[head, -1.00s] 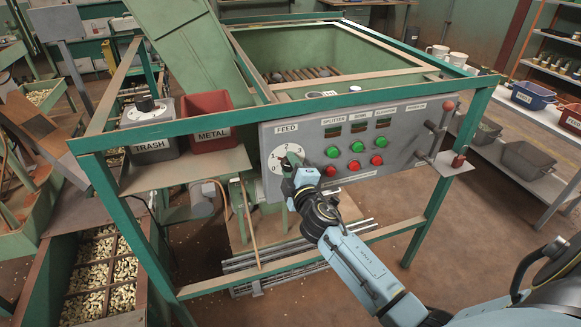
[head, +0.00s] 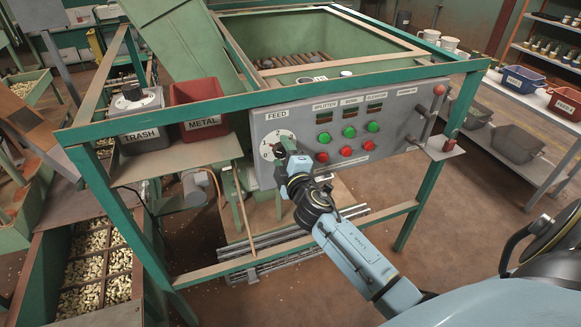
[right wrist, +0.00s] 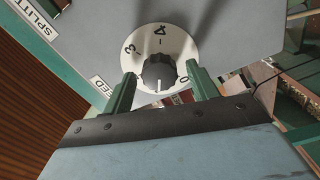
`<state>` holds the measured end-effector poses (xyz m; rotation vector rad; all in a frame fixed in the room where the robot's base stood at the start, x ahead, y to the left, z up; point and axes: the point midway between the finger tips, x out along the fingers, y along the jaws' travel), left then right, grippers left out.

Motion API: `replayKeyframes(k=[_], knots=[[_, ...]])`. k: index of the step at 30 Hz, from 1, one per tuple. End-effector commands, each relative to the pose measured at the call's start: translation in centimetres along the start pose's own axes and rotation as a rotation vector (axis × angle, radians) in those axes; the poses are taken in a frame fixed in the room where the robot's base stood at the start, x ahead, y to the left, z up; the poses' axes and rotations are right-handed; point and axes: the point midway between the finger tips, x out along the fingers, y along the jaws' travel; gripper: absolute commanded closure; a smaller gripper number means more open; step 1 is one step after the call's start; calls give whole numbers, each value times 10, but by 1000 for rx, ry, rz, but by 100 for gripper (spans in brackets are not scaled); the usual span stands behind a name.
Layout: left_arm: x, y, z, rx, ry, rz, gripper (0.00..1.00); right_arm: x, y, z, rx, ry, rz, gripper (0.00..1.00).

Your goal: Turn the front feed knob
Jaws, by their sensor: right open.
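The feed knob (right wrist: 159,70) is black and ridged, on a round white dial (right wrist: 157,40) with numbers. Its white pointer line faces the bottom of the right wrist view. In the head view the dial (head: 268,139) sits under the FEED label at the left of the grey control panel (head: 400,107). My right gripper (right wrist: 160,76) is open, one green finger on each side of the knob, with a visible gap to it on both sides. In the head view my right gripper (head: 284,150) covers the knob and part of the dial. My left gripper is not in view.
Red buttons (head: 346,152) and green buttons (head: 349,132) sit just right of the dial. A lever handle (head: 427,115) stands at the panel's right end. The green frame rail (head: 250,102) runs above the panel. TRASH (head: 140,110) and METAL (head: 195,97) bins stand left.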

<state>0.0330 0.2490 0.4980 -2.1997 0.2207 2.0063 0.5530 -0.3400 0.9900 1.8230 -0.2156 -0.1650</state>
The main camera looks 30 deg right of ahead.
Motion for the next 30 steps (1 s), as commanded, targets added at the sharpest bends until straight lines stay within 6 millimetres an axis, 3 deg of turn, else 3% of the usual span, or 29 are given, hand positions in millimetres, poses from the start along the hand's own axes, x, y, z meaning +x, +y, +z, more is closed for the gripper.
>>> replayKeyframes(k=[12,18,24,30], knots=[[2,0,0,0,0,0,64,-83,-2,1,1,-2,-4,41],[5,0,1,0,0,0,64,-114,-2,0,1,-1,-2,41],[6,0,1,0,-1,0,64,-127,0,0,0,-1,-1,41],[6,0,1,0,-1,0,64,-128,0,0,-1,-1,-1,41]])
